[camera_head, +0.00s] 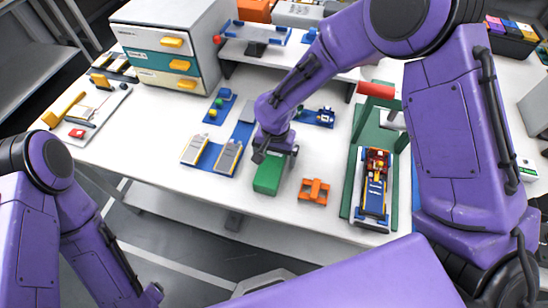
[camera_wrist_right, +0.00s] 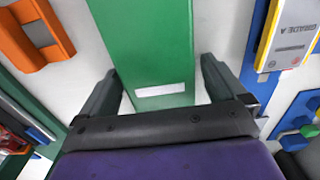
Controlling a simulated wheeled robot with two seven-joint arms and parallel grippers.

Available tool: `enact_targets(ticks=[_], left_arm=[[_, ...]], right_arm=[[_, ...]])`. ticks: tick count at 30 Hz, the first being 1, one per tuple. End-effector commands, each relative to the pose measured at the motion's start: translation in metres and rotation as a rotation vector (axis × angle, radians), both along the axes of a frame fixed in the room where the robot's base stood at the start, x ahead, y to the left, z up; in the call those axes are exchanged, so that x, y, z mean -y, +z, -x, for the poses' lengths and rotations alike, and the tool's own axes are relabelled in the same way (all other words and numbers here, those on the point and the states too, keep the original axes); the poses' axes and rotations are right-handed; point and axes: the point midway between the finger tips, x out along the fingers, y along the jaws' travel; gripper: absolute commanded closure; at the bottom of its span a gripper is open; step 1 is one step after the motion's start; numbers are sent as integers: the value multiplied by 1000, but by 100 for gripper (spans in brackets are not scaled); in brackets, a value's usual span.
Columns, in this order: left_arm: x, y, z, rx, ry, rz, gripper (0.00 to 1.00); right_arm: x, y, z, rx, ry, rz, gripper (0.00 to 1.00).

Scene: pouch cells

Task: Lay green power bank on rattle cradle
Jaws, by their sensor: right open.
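The green power bank (camera_head: 268,178) lies on the white table near its front edge. My right gripper (camera_head: 275,152) points down over its far end. In the right wrist view the power bank (camera_wrist_right: 150,45), with a white label, reaches in between the two dark fingers of my right gripper (camera_wrist_right: 160,75). The fingers are open with a gap on each side. A small orange cradle-like piece (camera_head: 314,191) stands just right of the power bank; it also shows in the wrist view (camera_wrist_right: 35,32). I cannot tell for sure that it is the rattle cradle. My left gripper is out of view.
A blue base with grey sloped trays (camera_head: 211,155) stands close left of the power bank. A green board (camera_head: 350,185) with a red-handled press (camera_head: 375,91) and a blue-and-red device (camera_head: 374,187) is to the right. A drawer cabinet (camera_head: 165,45) stands at the back left.

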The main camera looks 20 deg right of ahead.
Motion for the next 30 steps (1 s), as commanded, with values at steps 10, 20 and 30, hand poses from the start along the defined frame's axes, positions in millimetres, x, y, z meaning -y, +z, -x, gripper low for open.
enact_targets(ticks=[10,20,30], left_arm=[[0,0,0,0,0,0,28],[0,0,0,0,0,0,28],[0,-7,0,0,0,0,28]], right_arm=[[0,0,0,0,-1,0,73],[0,13,-1,3,-2,-1,73],[-53,96,14,6,2,2,73]])
